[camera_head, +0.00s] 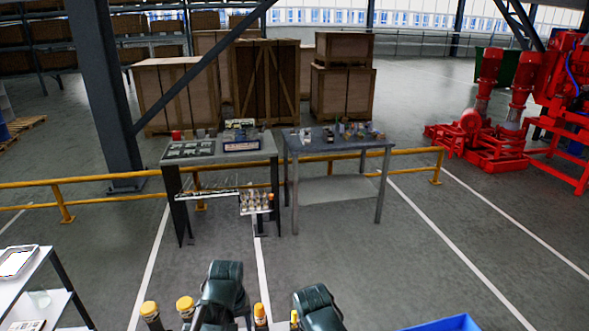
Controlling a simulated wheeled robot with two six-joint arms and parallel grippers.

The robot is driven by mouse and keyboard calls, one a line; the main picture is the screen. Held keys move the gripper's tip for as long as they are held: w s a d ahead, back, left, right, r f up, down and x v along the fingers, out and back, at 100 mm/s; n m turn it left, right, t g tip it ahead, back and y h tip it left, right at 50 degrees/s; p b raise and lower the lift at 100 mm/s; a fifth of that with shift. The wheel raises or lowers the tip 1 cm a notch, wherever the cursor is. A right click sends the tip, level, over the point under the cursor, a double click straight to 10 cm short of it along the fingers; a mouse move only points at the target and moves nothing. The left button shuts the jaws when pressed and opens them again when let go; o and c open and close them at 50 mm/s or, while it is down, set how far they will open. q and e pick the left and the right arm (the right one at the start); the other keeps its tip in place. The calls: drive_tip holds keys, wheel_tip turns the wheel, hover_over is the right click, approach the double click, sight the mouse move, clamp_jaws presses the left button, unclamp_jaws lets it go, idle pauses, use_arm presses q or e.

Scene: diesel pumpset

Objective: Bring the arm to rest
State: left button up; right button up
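Two dark links of my own arms rise from the bottom edge, one left of the middle and one just right of the middle. Neither gripper can be made out, so I cannot see whether they are open or shut. Several short dark cylinders with yellow-orange tops (185,304) stand beside these links. I cannot tell what they belong to.
A grey workbench (175,158) holding trays and a blue bin stands ahead, beside a second grey table (345,149) with small parts. A yellow rail (110,177) runs behind. A white-topped stand (22,280) is at left, a blue container (445,324) at lower right. Open floor lies between.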

use_arm(q)
drive_tip(key=s+d+f+m+y+b, duration=0.1)
drive_tip(key=s+d+f+m+b, duration=0.3)
drive_tip(key=s+d+m, duration=0.3)
drive_tip(key=shift+s+d+g, duration=0.4)
drive_tip(key=shift+s+d, duration=0.6)
drive_tip(key=shift+s, duration=0.1)
